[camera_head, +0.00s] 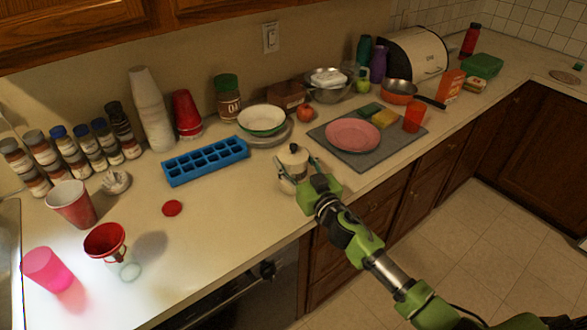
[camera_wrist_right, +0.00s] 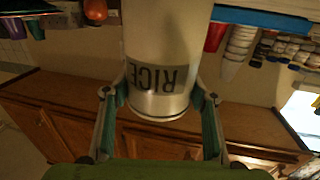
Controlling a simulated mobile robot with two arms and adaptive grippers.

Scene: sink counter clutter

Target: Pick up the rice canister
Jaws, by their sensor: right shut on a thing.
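The rice canister (camera_wrist_right: 165,50) is a pale cylinder with a dark band lettered RICE, which reads upside down in the right wrist view. In the head view the canister (camera_head: 292,163) is near the counter's front edge, partly hidden by my right gripper. My right gripper (camera_head: 298,177) has its two teal fingers on either side of the canister and is shut on it. In the right wrist view the fingers (camera_wrist_right: 160,98) flank the canister's lower part. I cannot tell whether its base touches the counter. My left gripper is not in view.
A blue ice tray (camera_head: 205,161) lies left of the canister and a green-rimmed bowl (camera_head: 262,121) stands behind it. A pink plate (camera_head: 352,135) rests on a grey mat (camera_head: 388,147) to the right. Cups and several jars crowd the left counter.

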